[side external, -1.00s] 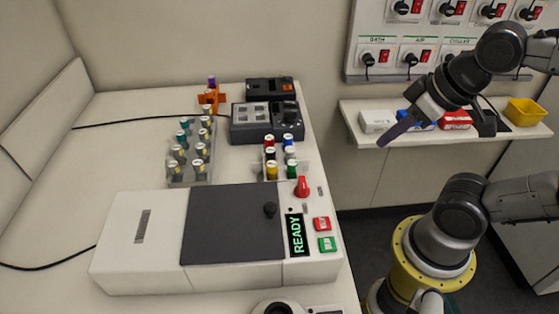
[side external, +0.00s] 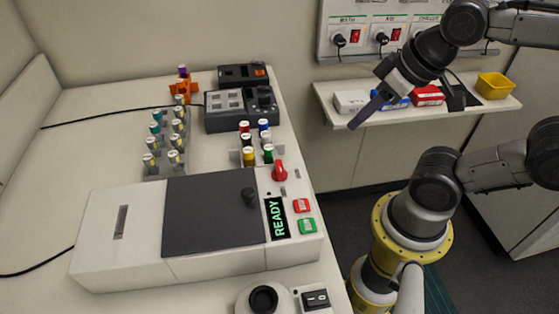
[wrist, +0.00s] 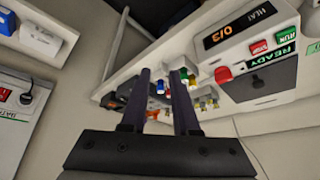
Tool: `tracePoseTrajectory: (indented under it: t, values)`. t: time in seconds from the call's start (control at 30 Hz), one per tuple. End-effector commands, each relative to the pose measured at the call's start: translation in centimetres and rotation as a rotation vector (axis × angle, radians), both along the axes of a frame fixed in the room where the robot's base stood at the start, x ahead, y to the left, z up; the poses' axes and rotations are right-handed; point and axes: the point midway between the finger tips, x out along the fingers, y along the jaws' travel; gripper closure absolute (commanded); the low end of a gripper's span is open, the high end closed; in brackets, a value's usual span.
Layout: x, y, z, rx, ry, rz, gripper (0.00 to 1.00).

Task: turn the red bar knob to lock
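The red bar knob (side external: 279,171) sits on the right part of the white machine's top (side external: 120,245), just behind the READY display (side external: 277,218). In the side view its bar looks roughly upright in the picture. The knob also shows in the wrist view (wrist: 223,75), right of my fingers. My gripper (side external: 354,124) is in the air to the right of the machine, in front of the wall shelf and well apart from the knob. In the wrist view my two dark fingers (wrist: 160,72) stand apart with nothing held between them.
Red and green buttons (side external: 305,215) lie right of the display. Capped vials (side external: 257,143) stand behind the knob, and a vial rack (side external: 165,145) farther left. A dark device (side external: 241,105) is at the back. A shelf (side external: 335,110) holds boxes and a yellow bin (side external: 495,86).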

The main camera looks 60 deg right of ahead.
Motion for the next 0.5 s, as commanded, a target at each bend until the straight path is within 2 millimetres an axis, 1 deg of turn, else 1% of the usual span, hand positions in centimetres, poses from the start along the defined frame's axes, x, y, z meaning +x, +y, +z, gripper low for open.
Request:
tracePoseTrajectory:
  t: [0.03,0.07,0.17,0.23,0.37,0.4,0.5]
  values:
    - [-0.3,0.0,-0.1,0.024,0.015,-0.047,0.60]
    - [-0.4,0.0,0.1,0.045,0.022,-0.087,0.55]
    - [-0.4,0.0,1.7,0.130,0.051,-0.262,0.54]
    - [0.2,0.5,3.2,0.191,0.096,-0.385,0.54]
    - [2.0,2.1,6.0,0.273,0.198,-0.593,0.54]
    - [2.8,2.8,6.9,0.288,0.234,-0.650,0.54]
    - [4.8,5.1,8.5,0.295,0.314,-0.762,0.54]
